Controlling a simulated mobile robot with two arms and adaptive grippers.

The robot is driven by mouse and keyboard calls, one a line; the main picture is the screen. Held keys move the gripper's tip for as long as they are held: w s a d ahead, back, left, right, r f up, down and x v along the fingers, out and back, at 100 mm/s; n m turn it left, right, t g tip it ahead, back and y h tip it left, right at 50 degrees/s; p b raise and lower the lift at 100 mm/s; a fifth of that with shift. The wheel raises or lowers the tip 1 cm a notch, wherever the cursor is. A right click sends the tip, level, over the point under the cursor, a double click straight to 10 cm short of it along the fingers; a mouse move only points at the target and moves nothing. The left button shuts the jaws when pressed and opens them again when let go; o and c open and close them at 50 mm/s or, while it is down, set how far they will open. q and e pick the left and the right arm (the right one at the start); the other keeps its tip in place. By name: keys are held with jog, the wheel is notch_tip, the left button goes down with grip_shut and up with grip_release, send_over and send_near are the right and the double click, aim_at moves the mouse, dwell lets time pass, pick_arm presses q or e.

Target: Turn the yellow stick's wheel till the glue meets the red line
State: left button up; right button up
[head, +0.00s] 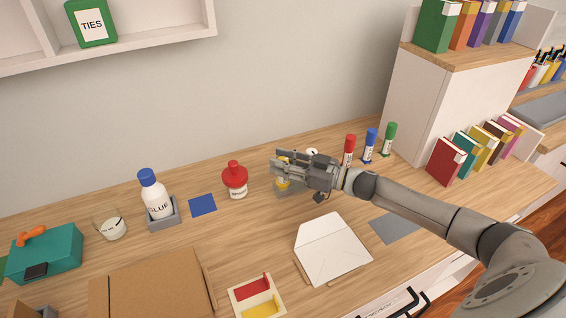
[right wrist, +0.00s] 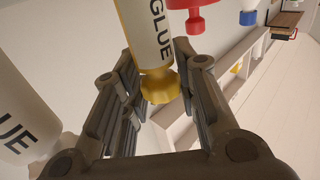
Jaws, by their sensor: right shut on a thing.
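The yellow glue stick (right wrist: 150,32) has a white GLUE label and a yellow wheel (right wrist: 160,87) at its lower end in the right wrist view. My right gripper (right wrist: 160,76) is shut on the wheel, with a finger on each side. The glue's tip and the red line cannot be made out in either view. My left gripper is not in view.
Red (head: 349,150), blue (head: 370,144) and green (head: 389,140) sticks stand right of the gripper. A red-capped jar (head: 235,182) and the white glue bottle (head: 155,200) stand left. A white envelope (head: 332,250) lies in front. A white cabinet (head: 430,100) rises at right.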

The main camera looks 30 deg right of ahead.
jog(key=o, duration=1.1)
jog(key=shift+a, duration=0.1)
jog(key=shift+c, duration=0.2)
notch_tip(320, 180, up, 10)
jog(key=shift+f, duration=0.1)
